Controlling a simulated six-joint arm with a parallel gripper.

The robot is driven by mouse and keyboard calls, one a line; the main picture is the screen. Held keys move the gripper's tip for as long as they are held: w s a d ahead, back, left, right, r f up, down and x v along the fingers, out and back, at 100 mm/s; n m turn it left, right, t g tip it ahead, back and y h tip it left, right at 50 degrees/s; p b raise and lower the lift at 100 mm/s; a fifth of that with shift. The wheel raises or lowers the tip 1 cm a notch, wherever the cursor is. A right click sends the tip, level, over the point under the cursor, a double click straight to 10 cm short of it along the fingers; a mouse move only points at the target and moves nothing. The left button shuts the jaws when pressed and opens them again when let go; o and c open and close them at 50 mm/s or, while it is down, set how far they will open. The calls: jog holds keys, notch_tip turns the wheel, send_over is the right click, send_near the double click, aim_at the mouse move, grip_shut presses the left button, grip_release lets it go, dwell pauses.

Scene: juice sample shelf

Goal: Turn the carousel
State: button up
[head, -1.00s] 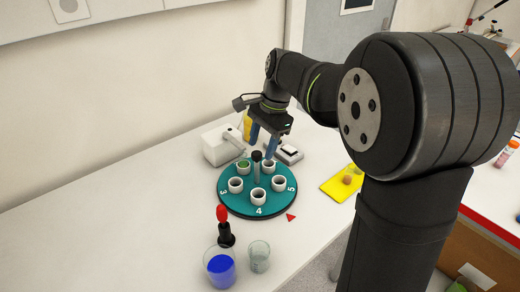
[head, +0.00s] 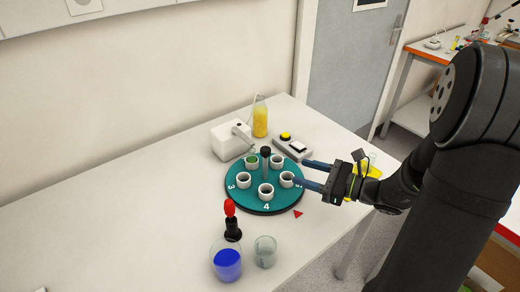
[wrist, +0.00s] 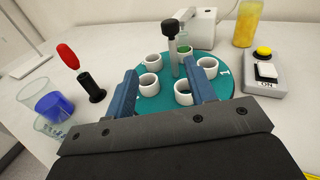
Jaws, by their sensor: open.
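The carousel is a teal disc (head: 243,199) on the table, marked 3 at left, 4 in front and 5 at right. Several white cups stand on it; one cup (head: 251,162) at the back left has green contents. A dark-knobbed post (head: 265,158) rises from its middle and also shows in the wrist view (wrist: 171,45). My gripper (head: 302,172) is open at the disc's right edge, its blue fingers pointing left. One finger is close to the right-hand cup (head: 286,180); whether they touch is unclear. In the wrist view, cups show between and beyond the fingers (wrist: 160,70).
A red triangle (head: 298,214) lies at the disc's front right. A white device (head: 228,142), a yellow bottle (head: 260,118) and a button box (head: 292,149) stand behind. A blue-filled beaker (head: 227,264), an empty beaker (head: 265,252) and a red-topped dropper (head: 231,220) stand in front.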

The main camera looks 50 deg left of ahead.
aim_at(265, 165)
jog(key=s+a+m+t+y, duration=0.1)
jog(key=s+a, duration=0.3)
jog(key=a, duration=1.1)
jog(key=shift+s+m+t+y, duration=0.2)
jog(key=shift+m+t+y, duration=0.15)
jog(key=shift+m, duration=0.35)
grip_shut()
